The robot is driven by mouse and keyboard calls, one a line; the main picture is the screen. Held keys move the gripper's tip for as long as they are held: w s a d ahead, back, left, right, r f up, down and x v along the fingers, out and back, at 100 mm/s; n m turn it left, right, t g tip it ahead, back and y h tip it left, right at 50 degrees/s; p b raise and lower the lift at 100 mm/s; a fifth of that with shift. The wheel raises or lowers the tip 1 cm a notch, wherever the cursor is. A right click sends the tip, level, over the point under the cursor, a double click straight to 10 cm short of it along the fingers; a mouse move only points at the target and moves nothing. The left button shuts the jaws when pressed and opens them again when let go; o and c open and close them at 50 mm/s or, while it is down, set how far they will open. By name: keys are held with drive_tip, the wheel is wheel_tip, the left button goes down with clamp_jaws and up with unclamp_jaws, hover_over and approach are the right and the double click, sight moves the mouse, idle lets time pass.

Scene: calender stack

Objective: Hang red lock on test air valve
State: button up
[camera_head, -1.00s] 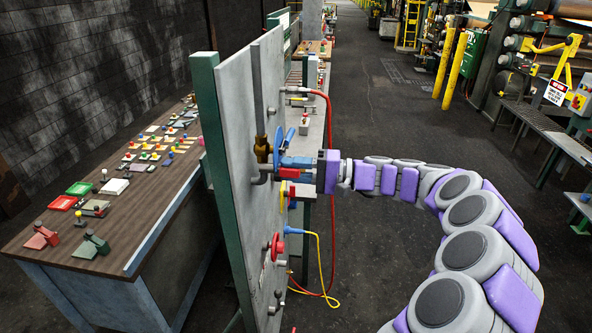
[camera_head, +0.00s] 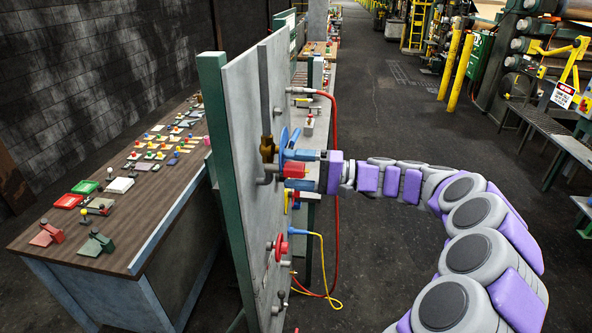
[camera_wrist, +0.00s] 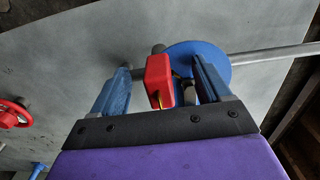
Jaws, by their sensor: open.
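The red lock (camera_wrist: 159,78) sits between the spread blue fingers of my gripper (camera_wrist: 160,66), with gaps on both sides in the wrist view. In the head view the red lock (camera_head: 295,170) also shows between the fingers of my gripper (camera_head: 300,170), close to the panel. The test air valve appears to be the brass fitting (camera_head: 267,148) with a blue disc (camera_head: 284,143). The blue disc (camera_wrist: 205,62) is behind the right finger in the wrist view. The lock's shackle is hidden, so I cannot tell whether it hangs on the valve.
The grey upright panel (camera_head: 245,120) stands directly before my gripper. A red hose (camera_head: 335,130) and a yellow cable (camera_head: 322,265) hang near it. A red handwheel (camera_head: 280,247) is lower on the panel. The floor right of the panel is clear.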

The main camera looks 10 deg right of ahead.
drive_tip(key=shift+d, duration=0.1)
idle(0.4)
drive_tip(key=v, duration=0.7)
idle(0.6)
